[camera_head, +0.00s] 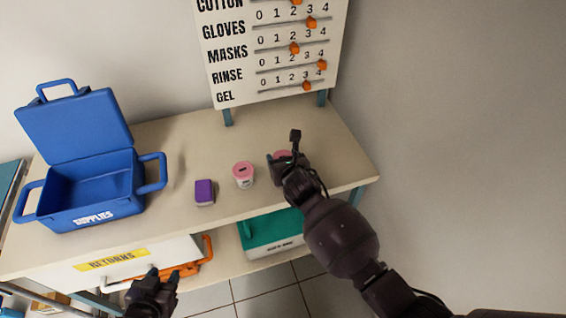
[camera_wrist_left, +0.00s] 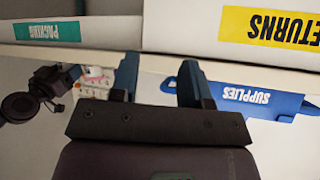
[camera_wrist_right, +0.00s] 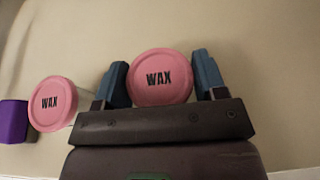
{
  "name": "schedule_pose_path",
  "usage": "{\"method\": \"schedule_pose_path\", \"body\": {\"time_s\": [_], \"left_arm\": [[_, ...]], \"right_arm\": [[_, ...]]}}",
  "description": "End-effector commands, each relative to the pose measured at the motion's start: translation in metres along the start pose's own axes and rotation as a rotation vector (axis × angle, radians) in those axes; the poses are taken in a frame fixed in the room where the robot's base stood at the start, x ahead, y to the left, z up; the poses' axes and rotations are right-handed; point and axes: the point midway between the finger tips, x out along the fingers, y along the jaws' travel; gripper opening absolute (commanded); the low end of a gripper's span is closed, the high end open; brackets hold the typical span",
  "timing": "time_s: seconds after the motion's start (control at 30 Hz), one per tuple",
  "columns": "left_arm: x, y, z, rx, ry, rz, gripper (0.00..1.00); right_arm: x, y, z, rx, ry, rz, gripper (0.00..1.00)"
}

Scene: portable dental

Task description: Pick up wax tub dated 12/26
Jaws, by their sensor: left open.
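Two wax tubs with pink lids stand on the table. The left tub (camera_head: 243,170) is free, and it also shows in the right wrist view (camera_wrist_right: 50,102). My right gripper (camera_head: 281,157) is over the right tub, mostly hidden in the head view. In the right wrist view, my right gripper (camera_wrist_right: 162,76) has its fingers against both sides of this right wax tub (camera_wrist_right: 160,78), which appears to rest on the table. Both lids read WAX; no date is legible. My left gripper (camera_head: 163,272) is open and empty in front of the drawer; it shows in the left wrist view (camera_wrist_left: 158,78).
A purple block (camera_head: 204,192) lies left of the tubs. An open blue SUPPLIES box (camera_head: 90,205) stands at the left. A slider board (camera_head: 270,50) stands behind. Below are the RETURNS drawer (camera_head: 160,249) and a green bin (camera_head: 275,231). The back tabletop is clear.

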Motion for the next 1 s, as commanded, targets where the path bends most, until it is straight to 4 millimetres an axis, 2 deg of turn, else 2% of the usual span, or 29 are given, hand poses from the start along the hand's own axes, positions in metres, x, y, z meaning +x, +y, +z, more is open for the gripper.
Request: {"method": "schedule_pose_path", "body": {"time_s": [0.03, 0.17, 0.4, 0.53, 0.67, 1.0], "left_arm": [[0.0, 0.0, -0.001, 0.0, 0.001, 0.0, 0.43], [0.001, 0.0, -0.002, 0.001, 0.004, 0.001, 0.43], [0.003, 0.0, -0.005, 0.001, 0.01, 0.002, 0.43], [0.002, 0.0, -0.01, 0.002, 0.015, 0.002, 0.43], [-0.002, -0.001, -0.018, 0.002, 0.022, 0.001, 0.43], [-0.012, -0.003, -0.039, 0.001, 0.035, 0.0, 0.43]], "right_arm": [[0.0, 0.0, 0.0, 0.0, 0.0, 0.0, 0.57], [0.0, 0.0, 0.0, 0.0, 0.0, 0.0, 0.39], [-0.001, 0.0, 0.001, 0.0, -0.001, 0.0, 0.38], [-0.004, 0.0, 0.01, -0.001, -0.003, 0.0, 0.38], [-0.012, -0.001, 0.03, -0.004, -0.006, 0.001, 0.38], [-0.045, -0.001, 0.11, -0.004, -0.007, 0.0, 0.38]]}}
